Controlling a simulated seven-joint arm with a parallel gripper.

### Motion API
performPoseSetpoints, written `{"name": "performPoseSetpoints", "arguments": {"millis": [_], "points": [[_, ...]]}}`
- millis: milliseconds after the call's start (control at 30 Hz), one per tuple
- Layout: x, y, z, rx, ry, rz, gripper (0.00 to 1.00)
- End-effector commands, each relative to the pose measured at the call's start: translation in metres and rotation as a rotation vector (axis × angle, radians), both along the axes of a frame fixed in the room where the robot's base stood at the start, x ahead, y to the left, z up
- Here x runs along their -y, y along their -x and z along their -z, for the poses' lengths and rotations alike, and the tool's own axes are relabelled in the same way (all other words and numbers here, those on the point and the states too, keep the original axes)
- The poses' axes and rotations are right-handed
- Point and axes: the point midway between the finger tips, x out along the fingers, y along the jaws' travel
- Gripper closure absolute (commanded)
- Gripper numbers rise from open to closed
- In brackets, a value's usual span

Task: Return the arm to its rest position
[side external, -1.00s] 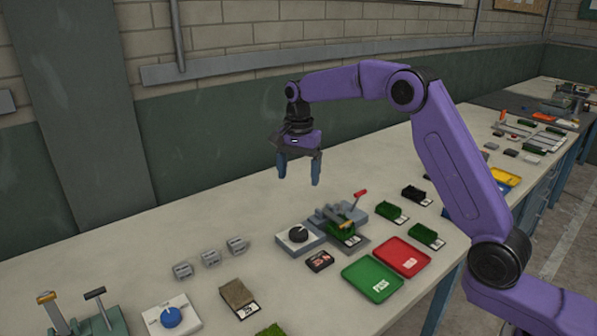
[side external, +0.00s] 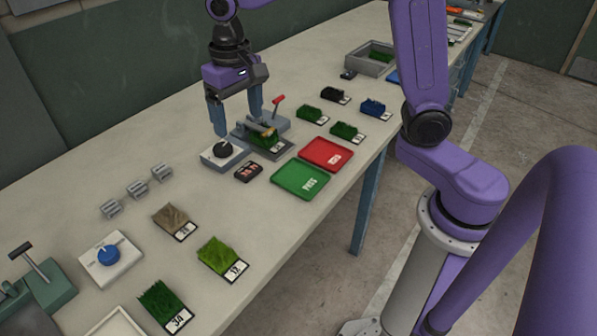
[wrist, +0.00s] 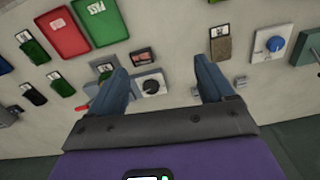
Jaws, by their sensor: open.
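My purple arm reaches over the bench in the side external view, with my gripper (side external: 238,118) hanging fingers down above the clamp fixture (side external: 262,137) and the black-knobbed dial block (side external: 222,153). Its two blue fingers are apart with nothing between them. They also frame the wrist view, where the gripper (wrist: 160,68) is open and empty. The dial block (wrist: 150,86) shows between the fingers there, and the left finger hides part of the fixture. How high the fingertips are above the dial is hard to tell.
A red tray (side external: 327,154) and a green tray (side external: 300,180) lie right of the fixture. Turf samples such as the brown one (side external: 172,218) stand at the front, with a blue-knobbed dial (side external: 108,256). A grey bin (side external: 371,57) stands further back. The bench's left-rear strip is clear.

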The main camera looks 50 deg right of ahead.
Motion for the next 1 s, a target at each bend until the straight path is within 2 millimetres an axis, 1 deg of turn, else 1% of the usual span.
{"name": "performPoseSetpoints", "arguments": {"millis": [33, 167, 200, 367, 600, 700, 833, 900, 1000], "points": [[0.001, 0.016, -0.001, 0.003, -0.001, -0.066, 0.19], [0.004, 0.056, 0.001, 0.004, -0.001, -0.242, 0.19], [0.006, 0.068, 0.002, 0.006, -0.001, -0.297, 0.19], [0.017, 0.118, 0.007, 0.01, -0.001, -0.515, 0.19], [0.045, 0.19, 0.019, 0.016, -0.002, -0.839, 0.19], [0.058, 0.216, 0.025, 0.018, -0.002, -0.964, 0.19], [0.073, 0.241, 0.032, 0.02, -0.002, -1.091, 0.19], [0.078, 0.249, 0.035, 0.021, -0.003, -1.136, 0.19], [0.082, 0.256, 0.037, 0.022, -0.003, -1.173, 0.19]]}}
